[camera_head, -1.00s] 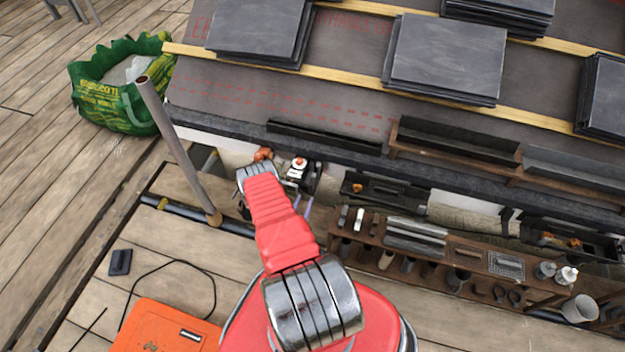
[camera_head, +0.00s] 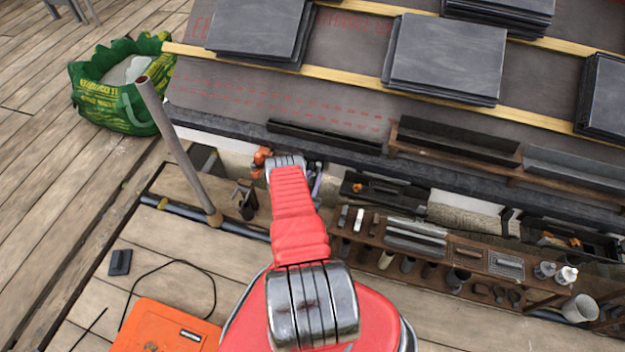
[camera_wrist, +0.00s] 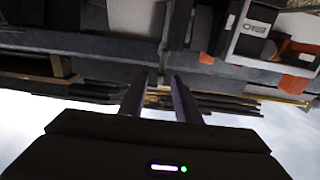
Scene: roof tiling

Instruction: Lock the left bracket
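No part can be clearly identified as the left bracket. In the head view, an orange fitting (camera_head: 262,156) sits under the roof's lower edge, just left of my arm's wrist. My gripper shows in the wrist view (camera_wrist: 160,84) with its two fingers apart and nothing between them. In the head view it is mostly hidden behind my red arm. The wrist view also shows a grey-white boxy part with a dark label (camera_wrist: 252,30) and an orange piece (camera_wrist: 294,83), right of the fingers and apart from them.
A metal pole (camera_head: 178,150) stands left of my arm. A black tray (camera_head: 383,193) and a wooden tool rack (camera_head: 360,245) lie to the right. Slate stacks (camera_head: 447,58) rest on roof battens above. A green bag (camera_head: 115,95) and orange case (camera_head: 160,325) are at left.

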